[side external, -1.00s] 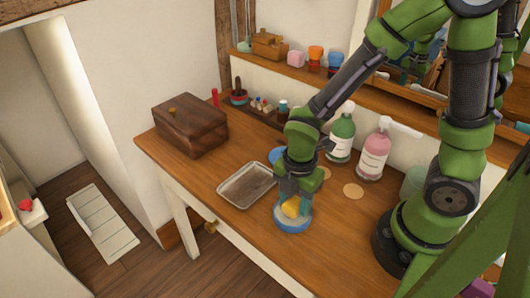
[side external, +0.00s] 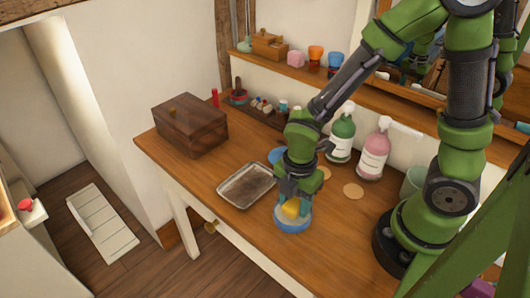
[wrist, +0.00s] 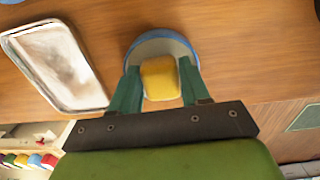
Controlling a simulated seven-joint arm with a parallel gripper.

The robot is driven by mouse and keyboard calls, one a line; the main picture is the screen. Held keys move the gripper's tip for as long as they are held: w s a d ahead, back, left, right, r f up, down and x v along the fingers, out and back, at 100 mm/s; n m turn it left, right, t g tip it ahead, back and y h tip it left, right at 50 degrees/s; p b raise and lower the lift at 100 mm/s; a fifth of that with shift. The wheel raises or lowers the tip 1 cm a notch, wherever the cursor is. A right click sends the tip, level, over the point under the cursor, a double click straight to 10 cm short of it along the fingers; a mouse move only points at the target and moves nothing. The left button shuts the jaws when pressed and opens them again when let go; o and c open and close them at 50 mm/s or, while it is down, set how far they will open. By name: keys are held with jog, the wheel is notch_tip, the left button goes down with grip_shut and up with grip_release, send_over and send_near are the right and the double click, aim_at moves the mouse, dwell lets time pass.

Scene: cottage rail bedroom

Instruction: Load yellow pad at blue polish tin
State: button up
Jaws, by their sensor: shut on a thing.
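The yellow pad (side external: 291,209) is between the fingers of my gripper (side external: 293,203), which is shut on it. In the wrist view the pad (wrist: 159,78) sits between the two green fingers (wrist: 160,88). The blue polish tin (side external: 293,224) stands on the table directly under the pad, and its blue rim (wrist: 158,36) curves around the pad in the wrist view. The pad is over or inside the tin's mouth; I cannot tell whether it touches the contents.
A metal tray (side external: 247,186) lies left of the tin and a wooden box (side external: 190,124) stands farther left. Another blue item (side external: 277,155) is behind my gripper. A green bottle (side external: 341,138) and a pink bottle (side external: 373,157) stand behind to the right. A round tan disc (side external: 353,191) lies on the table.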

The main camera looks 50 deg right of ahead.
aim_at(295, 201)
jog(key=shift+f, duration=0.5)
dwell(1.1)
jog(key=shift+r, duration=3.55)
